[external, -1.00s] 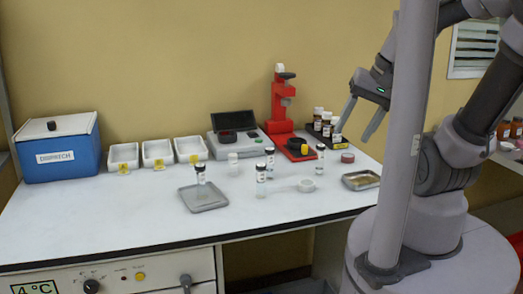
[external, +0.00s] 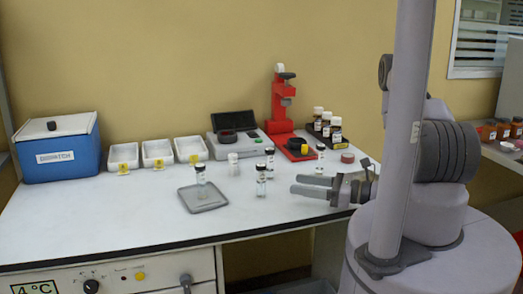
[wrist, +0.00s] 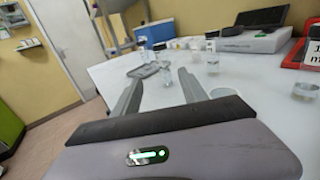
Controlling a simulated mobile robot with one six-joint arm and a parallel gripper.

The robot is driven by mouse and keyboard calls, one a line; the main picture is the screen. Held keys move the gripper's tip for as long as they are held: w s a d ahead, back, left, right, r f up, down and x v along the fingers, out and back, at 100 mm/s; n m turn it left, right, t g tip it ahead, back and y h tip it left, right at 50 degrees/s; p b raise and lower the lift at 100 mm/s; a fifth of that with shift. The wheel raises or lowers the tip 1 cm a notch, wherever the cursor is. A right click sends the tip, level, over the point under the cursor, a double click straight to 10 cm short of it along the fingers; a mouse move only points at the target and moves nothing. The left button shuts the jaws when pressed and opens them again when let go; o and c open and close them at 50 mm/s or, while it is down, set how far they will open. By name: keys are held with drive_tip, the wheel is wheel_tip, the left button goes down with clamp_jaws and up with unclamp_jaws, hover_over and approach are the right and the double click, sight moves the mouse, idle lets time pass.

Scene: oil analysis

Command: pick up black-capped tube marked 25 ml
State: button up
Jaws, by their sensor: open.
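Several black-capped clear tubes stand on the bench. One tube (external: 261,181) stands just left of my gripper's tips, another tube (external: 270,161) behind it, a third tube (external: 320,158) behind my gripper, and another tube (external: 201,183) on the grey tray (external: 213,203). Their marks are too small to read in the external view. My gripper (external: 296,184) is low over the bench, open and empty, its fingers pointing left. In the wrist view, a tube (wrist: 163,68) shows between the fingertips and another tube (wrist: 212,62) right of them. A label at the right edge is cut off.
A grey scale (external: 247,148), a red stand (external: 282,115) and brown bottles (external: 336,130) are at the back. White bins (external: 158,150) and a blue box (external: 58,150) stand left. The front-left bench is clear.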

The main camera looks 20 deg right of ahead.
sight(261, 176)
drive_tip(key=x, duration=0.6)
drive_tip(key=b+x, duration=0.1)
drive_tip(key=x, duration=0.5)
drive_tip(key=shift+w+d+r+b, duration=0.1)
drive_tip(key=shift+w+b, duration=0.2)
clamp_jaws()
